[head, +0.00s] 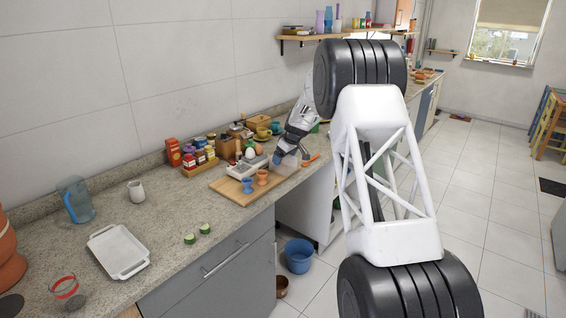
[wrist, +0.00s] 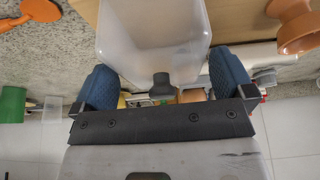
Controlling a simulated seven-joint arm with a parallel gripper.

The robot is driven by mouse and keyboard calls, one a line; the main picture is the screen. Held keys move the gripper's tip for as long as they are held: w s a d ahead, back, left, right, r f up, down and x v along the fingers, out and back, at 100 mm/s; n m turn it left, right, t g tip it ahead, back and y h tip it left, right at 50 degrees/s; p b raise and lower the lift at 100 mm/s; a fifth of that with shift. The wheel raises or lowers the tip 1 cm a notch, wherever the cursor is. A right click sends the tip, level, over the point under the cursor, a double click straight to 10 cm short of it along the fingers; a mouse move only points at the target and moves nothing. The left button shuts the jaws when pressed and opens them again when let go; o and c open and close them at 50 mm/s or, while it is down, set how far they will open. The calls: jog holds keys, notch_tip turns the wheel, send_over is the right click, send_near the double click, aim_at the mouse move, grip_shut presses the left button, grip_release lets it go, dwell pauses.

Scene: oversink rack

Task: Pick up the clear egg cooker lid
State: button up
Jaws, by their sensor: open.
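The clear egg cooker lid (wrist: 150,35) is a see-through, boxy cover with a dark grey knob (wrist: 161,86) in the wrist view. In the head view the clear lid (head: 289,163) shows faintly just below my gripper (head: 284,153), near the right end of the wooden board. In the wrist view my gripper (wrist: 164,80) is open, with one blue finger on each side of the knob. A gap shows between the knob and each finger. Whether the fingers touch the lid's body cannot be told.
A wooden board (head: 224,187) carries a white egg tray (head: 238,170), a blue egg cup (head: 247,186) and an orange egg cup (head: 262,177). Jars (head: 198,155) and boxes stand along the wall.

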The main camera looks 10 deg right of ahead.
jog(key=shift+x, duration=1.1)
jog(key=c, duration=0.7)
